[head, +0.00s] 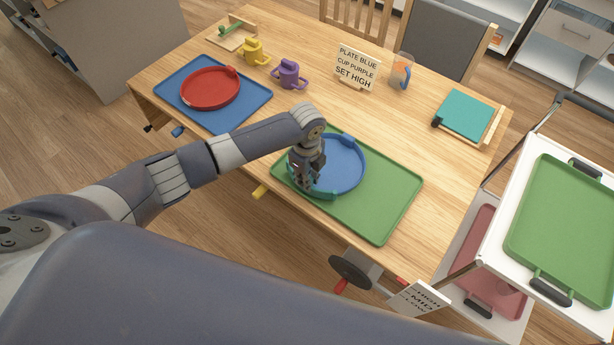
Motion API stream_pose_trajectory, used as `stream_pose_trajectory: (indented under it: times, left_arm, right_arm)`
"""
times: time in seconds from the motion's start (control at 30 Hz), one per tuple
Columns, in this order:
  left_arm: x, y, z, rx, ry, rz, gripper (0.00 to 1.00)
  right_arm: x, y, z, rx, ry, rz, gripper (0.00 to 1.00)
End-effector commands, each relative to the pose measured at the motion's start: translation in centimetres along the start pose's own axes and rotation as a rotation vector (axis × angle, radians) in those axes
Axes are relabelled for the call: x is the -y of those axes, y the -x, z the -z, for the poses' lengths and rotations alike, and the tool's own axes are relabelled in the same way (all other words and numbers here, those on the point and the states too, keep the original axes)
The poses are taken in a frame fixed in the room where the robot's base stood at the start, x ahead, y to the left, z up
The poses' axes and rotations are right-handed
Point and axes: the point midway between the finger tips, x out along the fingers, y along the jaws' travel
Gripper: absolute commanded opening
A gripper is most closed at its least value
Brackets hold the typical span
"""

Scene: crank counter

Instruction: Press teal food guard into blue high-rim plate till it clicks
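The blue high-rim plate (345,168) sits on a green mat (380,218) near the table's front edge. A teal food guard (330,193) curves along the plate's near rim. I cannot tell whether it is seated in the rim or only resting against it. My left gripper (303,187) points down at the near-left part of the plate, at the guard. Its fingers are dark and overlap the guard, so whether they are shut on it is unclear. My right gripper is not in view.
A red plate (210,88) on a blue mat (236,112), a yellow cup (254,51) and a purple cup (290,75) stand behind. A sign (357,68) reads "PLATE BLUE CUP PURPLE SET HIGH". A crank wheel (350,271) hangs at the front. A cart with a green tray (565,225) stands right.

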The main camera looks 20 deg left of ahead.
Motion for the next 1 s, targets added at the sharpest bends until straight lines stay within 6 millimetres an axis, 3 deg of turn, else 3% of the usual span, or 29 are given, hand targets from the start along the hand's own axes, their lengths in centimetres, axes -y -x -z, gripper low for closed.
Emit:
stream_pose_trajectory:
  times: [0.03, 0.07, 0.13, 0.17, 0.57, 0.67, 1.0]
  left_arm:
    - [0.0, 0.0, 0.0, 0.000, 0.000, 0.000, 0.00]
    - [0.0, 0.0, 0.0, 0.000, 0.000, 0.000, 0.21]
    - [0.0, 0.0, 0.0, 0.000, 0.000, 0.000, 0.37]
    - [0.0, 0.0, 0.0, 0.000, 0.000, 0.000, 0.40]
    - [0.1, 0.5, 0.0, 0.000, 0.000, 0.002, 0.40]
    - [0.1, 1.9, -0.1, 0.001, -0.001, 0.003, 0.40]
    - [0.1, 8.9, 0.0, 0.000, -0.002, 0.004, 0.40]
  right_arm:
    - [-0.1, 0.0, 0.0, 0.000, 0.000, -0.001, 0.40]
    - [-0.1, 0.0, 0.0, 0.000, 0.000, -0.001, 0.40]
    - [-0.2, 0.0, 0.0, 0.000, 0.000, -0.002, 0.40]
    - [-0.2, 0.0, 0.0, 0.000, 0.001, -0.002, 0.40]
    - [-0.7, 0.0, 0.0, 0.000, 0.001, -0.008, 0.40]
    - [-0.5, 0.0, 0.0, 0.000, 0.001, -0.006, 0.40]
    - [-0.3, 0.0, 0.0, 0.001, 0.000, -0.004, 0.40]
